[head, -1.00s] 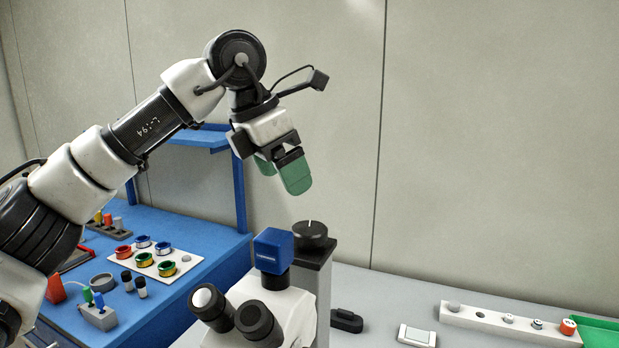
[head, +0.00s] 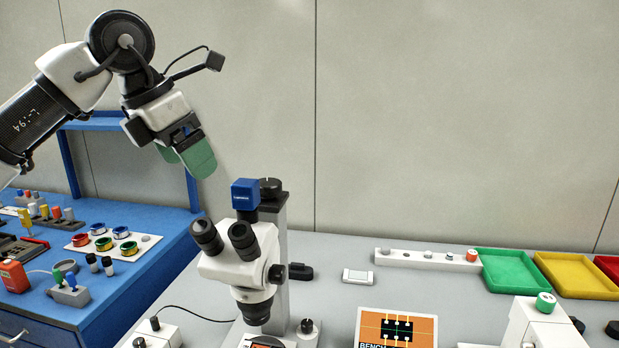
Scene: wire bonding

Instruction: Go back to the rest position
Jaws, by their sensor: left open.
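My left gripper (head: 186,157) has green fingertips and hangs in the air at the upper left. It is open and empty, tilted downward, above and to the left of the microscope and apart from everything. My left arm comes in from the left edge. My right gripper is not in the head view.
A white microscope (head: 238,262) with a blue camera (head: 245,194) stands below the gripper. A blue bench (head: 150,222) with wire spools is at left. On the grey table are a white holder strip (head: 400,259), a green tray (head: 519,287) and a yellow tray (head: 572,278).

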